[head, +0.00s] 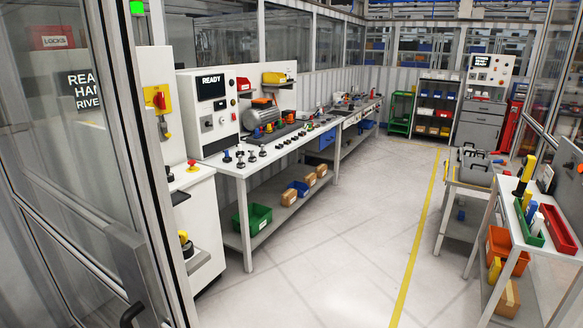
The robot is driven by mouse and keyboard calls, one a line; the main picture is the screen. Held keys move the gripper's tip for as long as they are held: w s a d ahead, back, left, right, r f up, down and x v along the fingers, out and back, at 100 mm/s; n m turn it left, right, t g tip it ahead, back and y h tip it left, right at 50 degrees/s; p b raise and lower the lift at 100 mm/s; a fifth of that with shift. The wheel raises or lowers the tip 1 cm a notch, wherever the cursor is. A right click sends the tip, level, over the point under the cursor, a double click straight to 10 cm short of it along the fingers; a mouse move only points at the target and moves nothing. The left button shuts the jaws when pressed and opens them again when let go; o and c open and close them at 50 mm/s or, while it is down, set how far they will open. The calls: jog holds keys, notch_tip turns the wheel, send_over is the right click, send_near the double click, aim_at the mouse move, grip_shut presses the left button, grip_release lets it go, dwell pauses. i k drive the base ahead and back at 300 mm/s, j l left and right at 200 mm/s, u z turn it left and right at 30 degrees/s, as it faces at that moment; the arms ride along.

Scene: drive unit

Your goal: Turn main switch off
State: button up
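A yellow plate with a red rotary handle, which looks like the main switch (158,99), is on the side of a white cabinet (153,65) at the left. The handle looks slightly tilted, but it is too small to tell its on or off position. A red mushroom button (192,165) sits on the lower white ledge in front of the cabinet. My gripper is not in view.
A glass door (70,200) with a metal frame and black handle (131,315) stands at the near left, beside the cabinet. A long workbench (262,160) runs along the left wall. A trolley (505,205) stands at the right. The grey floor (330,240) between them is clear.

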aim_at(159, 100)
jog(key=i+l+z, duration=0.1)
jog(key=i, duration=0.65)
jog(key=i+l, duration=0.1)
jog(key=i, duration=0.6)
jog(key=i+j+u, duration=0.25)
jog(key=i+u, duration=0.25)
jog(key=i, duration=0.45)
jog(key=i+l+u, duration=0.1)
jog(key=i+u, duration=0.4)
jog(key=i, duration=0.4)
